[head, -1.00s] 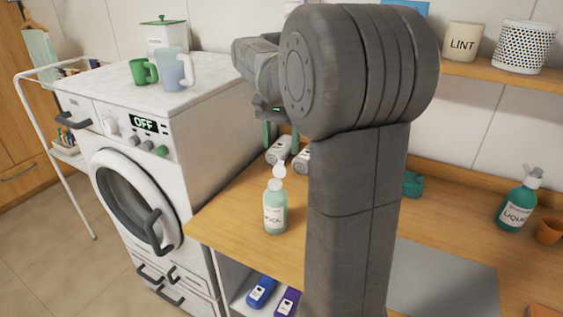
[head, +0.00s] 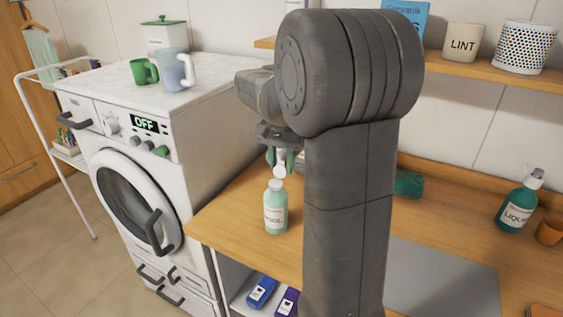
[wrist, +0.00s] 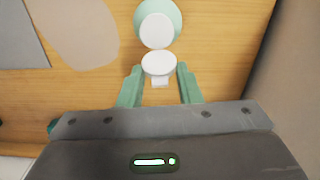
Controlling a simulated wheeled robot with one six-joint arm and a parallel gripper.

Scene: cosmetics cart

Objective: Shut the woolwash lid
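The woolwash bottle (head: 275,212) stands upright on the wooden counter, pale teal with a white label and white top. Its flip lid (head: 279,172) stands open above the bottle's mouth. In the wrist view, the bottle's teal shoulder (wrist: 176,14) surrounds the white cap base (wrist: 156,30), and the open white lid (wrist: 158,63) lies just below it. My gripper (wrist: 160,69) is open, with one green finger on each side of the lid; whether either touches it I cannot tell. In the head view my gripper (head: 281,160) hangs just above the bottle, partly overlapping the lid.
A washing machine (head: 130,165) stands left of the counter, with a green mug (head: 143,71) and a clear jug on top. A liquid bottle (head: 517,207) stands at the far right. A grey mat (head: 440,275) lies on the counter. The counter around the woolwash looks clear.

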